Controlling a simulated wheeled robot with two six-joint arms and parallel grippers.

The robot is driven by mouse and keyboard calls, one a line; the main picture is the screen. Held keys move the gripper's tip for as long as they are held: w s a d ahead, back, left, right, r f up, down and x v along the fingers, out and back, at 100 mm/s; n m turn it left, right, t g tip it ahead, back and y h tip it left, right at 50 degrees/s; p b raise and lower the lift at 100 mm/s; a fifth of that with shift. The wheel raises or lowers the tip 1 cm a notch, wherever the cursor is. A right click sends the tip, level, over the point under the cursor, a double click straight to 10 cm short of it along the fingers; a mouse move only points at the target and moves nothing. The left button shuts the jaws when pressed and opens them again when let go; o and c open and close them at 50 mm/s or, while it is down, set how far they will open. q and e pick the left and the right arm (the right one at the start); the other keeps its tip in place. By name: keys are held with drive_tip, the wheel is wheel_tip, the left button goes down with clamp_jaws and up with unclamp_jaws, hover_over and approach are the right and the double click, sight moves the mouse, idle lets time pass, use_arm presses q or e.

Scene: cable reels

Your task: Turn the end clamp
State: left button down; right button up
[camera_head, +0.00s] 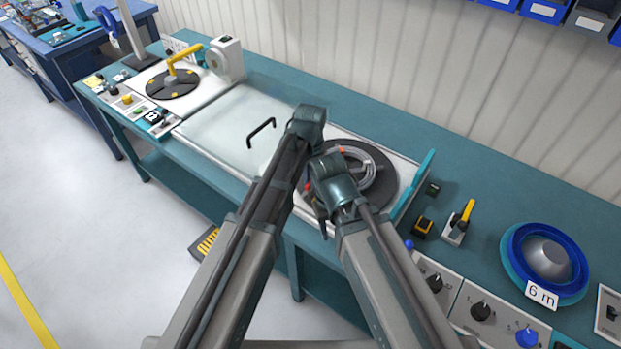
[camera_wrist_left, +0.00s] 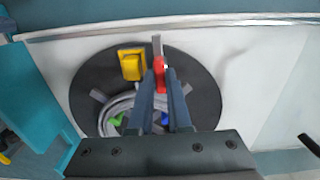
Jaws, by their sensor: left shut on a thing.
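The round black reel plate (camera_wrist_left: 192,68) lies flat on a white surface; it also shows in the head view (camera_head: 390,175). A grey cable coil (camera_wrist_left: 118,105) lies on it. A red clamp (camera_wrist_left: 160,74) sits near the plate's rim, beside a yellow clamp (camera_wrist_left: 131,64). My left gripper (camera_wrist_left: 159,88) is over the plate with its two fingers close together, shut on the red clamp. In the head view my arms cover part of the plate and the coil.
A teal guard (camera_head: 414,186) stands right of the plate. A clear lid with a black handle (camera_head: 261,132) lies to its left. Farther left is another reel with a yellow arm (camera_head: 183,61). Knob panels (camera_head: 480,308) and a blue spool (camera_head: 545,258) are at right.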

idle(0.4)
use_arm(q)
drive_tip(key=c, duration=0.9)
unclamp_jaws()
drive_tip(key=shift+o, duration=0.2)
drive_tip(key=shift+r, duration=0.1)
wheel_tip(320, 180, up, 14)
drive_tip(key=p, duration=1.4)
drive_tip(key=shift+f, duration=0.2)
